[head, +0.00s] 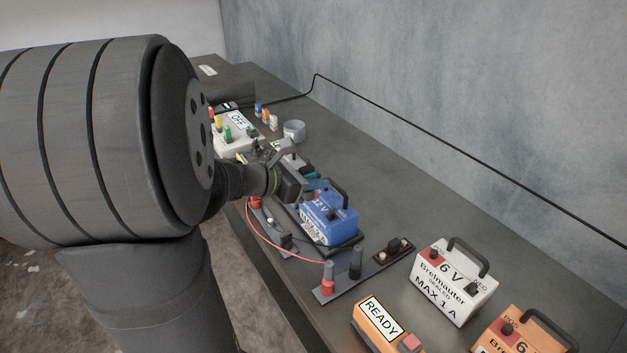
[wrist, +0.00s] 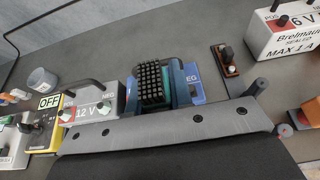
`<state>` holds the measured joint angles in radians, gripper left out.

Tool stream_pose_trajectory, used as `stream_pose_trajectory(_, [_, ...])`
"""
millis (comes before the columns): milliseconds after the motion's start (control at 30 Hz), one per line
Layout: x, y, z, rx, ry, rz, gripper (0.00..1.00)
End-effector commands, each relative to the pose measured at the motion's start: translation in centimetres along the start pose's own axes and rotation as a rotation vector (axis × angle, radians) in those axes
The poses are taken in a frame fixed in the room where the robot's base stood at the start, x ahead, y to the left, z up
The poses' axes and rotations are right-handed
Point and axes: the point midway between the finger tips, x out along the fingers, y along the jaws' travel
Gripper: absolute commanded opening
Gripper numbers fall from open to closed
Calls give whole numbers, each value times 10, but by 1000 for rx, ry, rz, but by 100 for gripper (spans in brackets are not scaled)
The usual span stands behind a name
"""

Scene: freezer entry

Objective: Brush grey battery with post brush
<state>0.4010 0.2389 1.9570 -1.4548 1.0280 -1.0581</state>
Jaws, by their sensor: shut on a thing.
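My gripper (head: 283,184) is shut on the post brush. The brush's block of black bristles (wrist: 152,86) faces the wrist camera, with a teal part beside it; in the head view only a little teal (head: 316,184) shows past the gripper. The brush is over or beside the blue 12 V battery (head: 330,220); I cannot tell if they touch. The grey 12 V battery (wrist: 88,115) stands left of the bristles in the wrist view, its NEG label toward the brush. In the head view it is mostly hidden behind my gripper. The bristles appear apart from its posts.
A bar with red and black posts (head: 356,262) stands in front of the blue battery, with a red wire. A white 6 V battery (head: 455,285), an orange battery (head: 525,335) and a READY box (head: 379,320) are nearer. A grey cup (head: 294,130) stands behind.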

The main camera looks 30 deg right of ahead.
Motion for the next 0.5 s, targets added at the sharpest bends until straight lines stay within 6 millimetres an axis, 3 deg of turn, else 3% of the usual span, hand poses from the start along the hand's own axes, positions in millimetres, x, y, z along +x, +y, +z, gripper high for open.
stream_pose_trajectory(167, [2,9,2,-1,-1,0,0])
stream_pose_trajectory(267, [6,29,7,-1,-4,0,0])
stream_pose_trajectory(500, [22,112,22,0,-9,-2,0])
